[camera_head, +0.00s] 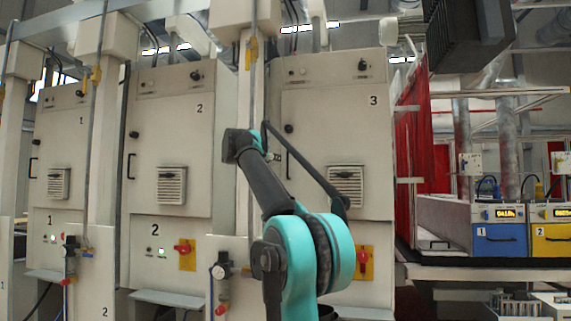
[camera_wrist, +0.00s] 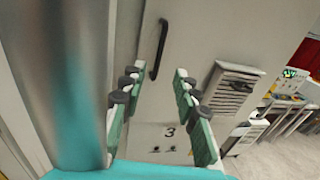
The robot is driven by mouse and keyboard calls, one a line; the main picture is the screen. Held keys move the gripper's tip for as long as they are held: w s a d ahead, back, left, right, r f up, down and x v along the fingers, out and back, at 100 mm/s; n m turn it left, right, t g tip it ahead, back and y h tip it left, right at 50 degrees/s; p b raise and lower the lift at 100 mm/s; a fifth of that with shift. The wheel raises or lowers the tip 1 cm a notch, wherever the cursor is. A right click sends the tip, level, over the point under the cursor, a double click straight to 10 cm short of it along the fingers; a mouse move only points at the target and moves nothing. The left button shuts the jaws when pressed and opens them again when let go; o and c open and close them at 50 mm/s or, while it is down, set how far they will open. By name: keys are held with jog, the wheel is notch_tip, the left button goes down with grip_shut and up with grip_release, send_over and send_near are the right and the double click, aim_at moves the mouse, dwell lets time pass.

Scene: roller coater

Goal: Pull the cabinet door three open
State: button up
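Cabinet door three (camera_head: 340,115) is a pale panel marked 3, closed, with a vent in its lower part; my arm covers part of its left side in the head view. In the wrist view the door (camera_wrist: 210,45) fills the upper middle, and its dark bar handle (camera_wrist: 158,50) stands near its left edge. My gripper (camera_wrist: 157,79) is open, its green fingers with dark pads set apart and nothing between them. The handle shows just beyond the fingertips, between them in the picture; I see no contact. I cannot make out the gripper clearly in the head view.
A pale post and a grey pipe (camera_head: 253,80) stand left of door three. Closed doors one (camera_head: 75,140) and two (camera_head: 175,130) are further left. A red and yellow switch (camera_head: 363,262) is below door three. Blue (camera_head: 499,240) and yellow (camera_head: 551,240) units stand at right.

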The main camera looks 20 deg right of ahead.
jog(key=x, duration=1.4)
jog(key=shift+d+f, duration=0.1)
jog(key=shift+d, duration=0.05)
grip_shut()
